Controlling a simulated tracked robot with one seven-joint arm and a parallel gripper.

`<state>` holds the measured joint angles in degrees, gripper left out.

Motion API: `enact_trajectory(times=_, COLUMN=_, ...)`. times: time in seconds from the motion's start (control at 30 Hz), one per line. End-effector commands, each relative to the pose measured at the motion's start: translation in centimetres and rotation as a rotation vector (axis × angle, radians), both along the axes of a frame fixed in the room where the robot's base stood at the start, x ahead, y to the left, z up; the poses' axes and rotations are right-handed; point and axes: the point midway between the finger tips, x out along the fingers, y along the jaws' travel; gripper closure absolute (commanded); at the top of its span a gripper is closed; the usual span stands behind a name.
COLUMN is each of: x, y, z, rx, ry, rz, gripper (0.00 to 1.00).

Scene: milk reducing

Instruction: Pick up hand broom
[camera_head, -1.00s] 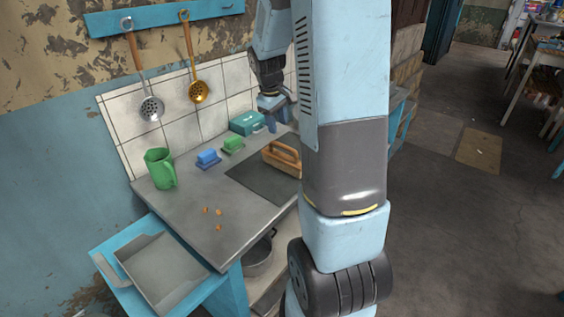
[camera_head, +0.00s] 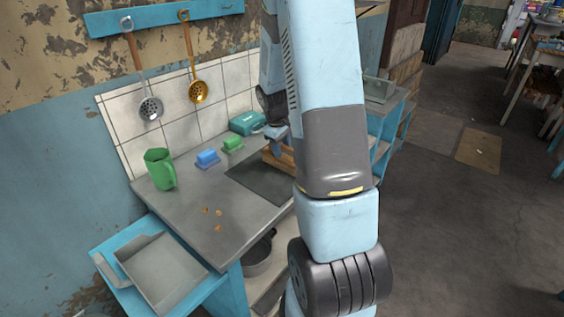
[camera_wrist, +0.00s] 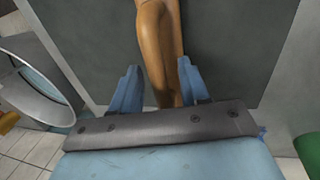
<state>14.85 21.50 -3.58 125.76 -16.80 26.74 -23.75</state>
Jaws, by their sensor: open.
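The hand broom, a light wooden piece with a raised handle (camera_head: 277,160), lies on the dark panel of the counter in the head view, partly hidden by my arm. In the wrist view the brown wooden handle (camera_wrist: 154,45) runs between the two blue fingers of my gripper (camera_wrist: 158,68). The fingers are open, one on each side of the handle, with gaps showing. I cannot tell how deep they reach around it. In the head view my gripper (camera_head: 276,139) is at the broom, mostly behind my arm.
A green mug (camera_head: 160,169), a blue dish (camera_head: 207,158), a green dish (camera_head: 232,144) and a teal box (camera_head: 246,123) stand on the counter (camera_head: 190,200). Orange crumbs (camera_head: 218,227) lie near its front. A grey dustpan (camera_head: 163,271) is lower left. Two skimmers (camera_head: 150,107) hang behind.

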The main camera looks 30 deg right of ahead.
Motion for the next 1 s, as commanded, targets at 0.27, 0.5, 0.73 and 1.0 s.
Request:
enact_trajectory(times=0.27, x=0.02, y=-0.02, z=-0.21, rx=0.000, ry=0.000, rz=0.000, gripper=0.55)
enact_trajectory(times=0.5, x=0.02, y=0.01, z=-0.19, rx=0.000, ry=0.000, rz=0.000, gripper=0.78)
enact_trajectory(times=0.73, x=0.02, y=0.02, z=-0.19, rx=0.000, ry=0.000, rz=0.001, gripper=1.00)
enact_trajectory(times=1.0, x=0.04, y=0.04, z=-0.17, rx=0.000, ry=0.000, rz=0.001, gripper=1.00)
